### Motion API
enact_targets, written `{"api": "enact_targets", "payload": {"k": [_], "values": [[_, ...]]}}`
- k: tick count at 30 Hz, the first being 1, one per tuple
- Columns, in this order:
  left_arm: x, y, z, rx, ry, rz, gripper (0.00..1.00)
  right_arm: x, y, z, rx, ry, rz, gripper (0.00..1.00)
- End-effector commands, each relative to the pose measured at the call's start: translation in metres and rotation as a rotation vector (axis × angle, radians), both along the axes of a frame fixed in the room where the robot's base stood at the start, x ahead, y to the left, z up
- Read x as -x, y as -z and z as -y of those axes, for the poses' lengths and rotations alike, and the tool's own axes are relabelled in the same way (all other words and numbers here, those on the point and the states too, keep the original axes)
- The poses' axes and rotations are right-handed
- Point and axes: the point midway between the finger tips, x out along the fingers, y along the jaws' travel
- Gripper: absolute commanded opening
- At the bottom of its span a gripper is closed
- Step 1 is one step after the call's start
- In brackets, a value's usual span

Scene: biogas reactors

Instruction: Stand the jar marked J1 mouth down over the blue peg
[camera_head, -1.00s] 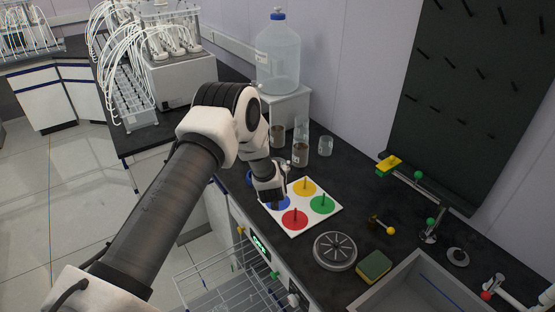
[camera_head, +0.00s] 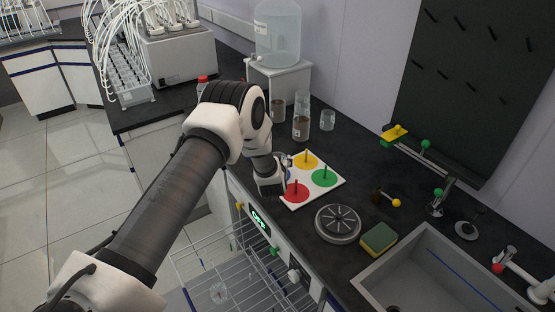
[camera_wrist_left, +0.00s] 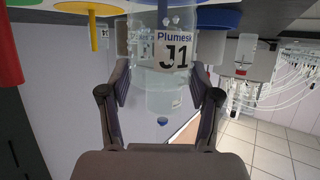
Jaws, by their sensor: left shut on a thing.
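My left gripper (camera_head: 272,186) is at the near left corner of the white peg board (camera_head: 284,204), hiding the blue disc in the head view. In the left wrist view, whose picture is upside down, the fingers (camera_wrist_left: 163,78) are shut on a clear jar labelled J1 (camera_wrist_left: 176,55). The label reads upright there, so the jar is mouth down. The blue disc (camera_wrist_left: 224,20) shows at the jar's mouth end, with a dark peg seen through the glass. I cannot tell whether the rim touches the disc. My right gripper is out of view.
Red (camera_head: 296,192), yellow (camera_head: 305,161) and green (camera_head: 325,178) discs with pegs share the board. A round grey drain plate (camera_head: 338,223), sponge (camera_head: 378,238) and sink (camera_head: 432,270) lie to the right. Glass vessels (camera_head: 301,127) stand behind. A wire basket (camera_head: 235,270) juts out below.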

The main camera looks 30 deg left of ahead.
Motion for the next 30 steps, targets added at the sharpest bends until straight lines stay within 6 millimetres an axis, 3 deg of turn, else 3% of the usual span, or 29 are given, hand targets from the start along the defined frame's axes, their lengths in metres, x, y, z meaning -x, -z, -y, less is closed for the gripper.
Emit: {"api": "enact_targets", "payload": {"k": [8, 9, 10, 11, 23, 30], "values": [[0.0, 0.001, 0.0, 0.0, 0.0, 0.001, 0.24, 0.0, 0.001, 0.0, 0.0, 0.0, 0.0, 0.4], [0.0, 0.001, 0.0, 0.0, 0.0, 0.001, 0.76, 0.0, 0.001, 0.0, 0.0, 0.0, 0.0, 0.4], [0.0, 0.001, 0.0, 0.0, 0.0, 0.001, 0.87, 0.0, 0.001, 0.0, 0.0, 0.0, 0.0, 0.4], [0.0, 0.001, 0.0, 0.0, 0.0, 0.001, 0.92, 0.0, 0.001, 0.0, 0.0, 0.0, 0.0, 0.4], [0.005, -0.002, 0.003, 0.001, 0.001, -0.001, 0.92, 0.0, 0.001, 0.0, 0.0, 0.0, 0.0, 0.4], [0.047, -0.021, 0.027, 0.001, 0.001, -0.003, 0.92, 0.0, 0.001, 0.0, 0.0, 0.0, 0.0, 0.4]]}}
